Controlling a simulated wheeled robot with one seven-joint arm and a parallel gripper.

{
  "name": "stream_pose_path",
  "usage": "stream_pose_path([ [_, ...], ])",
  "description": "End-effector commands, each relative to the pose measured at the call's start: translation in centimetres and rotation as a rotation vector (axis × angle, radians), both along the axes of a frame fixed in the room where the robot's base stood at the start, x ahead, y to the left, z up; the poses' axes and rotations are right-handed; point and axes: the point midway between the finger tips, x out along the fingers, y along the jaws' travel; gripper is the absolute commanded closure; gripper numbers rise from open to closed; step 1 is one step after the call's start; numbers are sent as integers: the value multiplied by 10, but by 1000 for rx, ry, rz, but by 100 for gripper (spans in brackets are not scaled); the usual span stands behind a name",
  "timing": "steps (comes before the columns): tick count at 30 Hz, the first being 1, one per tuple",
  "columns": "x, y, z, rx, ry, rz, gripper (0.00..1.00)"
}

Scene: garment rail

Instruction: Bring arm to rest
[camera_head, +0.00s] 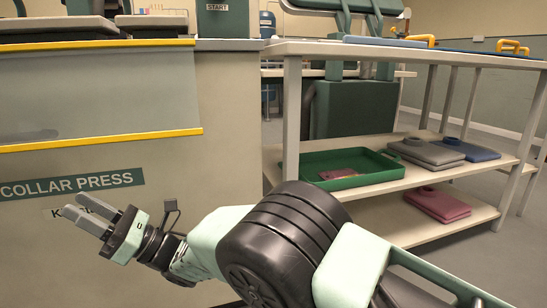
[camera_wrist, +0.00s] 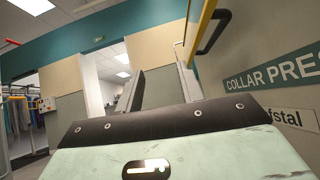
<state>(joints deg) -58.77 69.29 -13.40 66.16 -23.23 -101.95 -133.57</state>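My gripper (camera_head: 88,216) is at the lower left of the head view, in front of the face of the collar press (camera_head: 40,235). Its two grey fingers stand a little apart and nothing shows between them. In the wrist view the gripper (camera_wrist: 158,90) has its fingers spread with a clear gap, through which a doorway and wall show. My arm stretches across the lower middle of the head view, bent towards the left. I cannot tell the exact distance from the fingers to the press.
A table (camera_head: 292,120) with shelves stands at the right. Its shelf bears a green tray (camera_head: 385,175), folded grey garments (camera_head: 425,152) and a blue one (camera_head: 470,149); a red garment (camera_head: 437,204) lies lower. A yellow edge (camera_head: 100,140) runs along the press. Floor is free at far right.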

Motion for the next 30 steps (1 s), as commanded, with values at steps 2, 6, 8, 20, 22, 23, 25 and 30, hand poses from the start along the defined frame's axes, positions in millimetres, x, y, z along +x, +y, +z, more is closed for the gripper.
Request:
stream_pose_path([
  [2,10,-1,6,-25,50,-12,62],
  [6,35,-5,15,-84,176,-34,62],
  [8,46,-8,19,-113,248,-45,62],
  [20,135,-79,29,-283,1146,-123,62],
  [22,138,-107,22,-285,1410,-135,62],
  [23,137,-119,17,-279,1524,-143,62],
  [25,126,-150,6,-256,1785,-164,62],
  [30,65,-233,-28,-113,2391,-272,62],
])
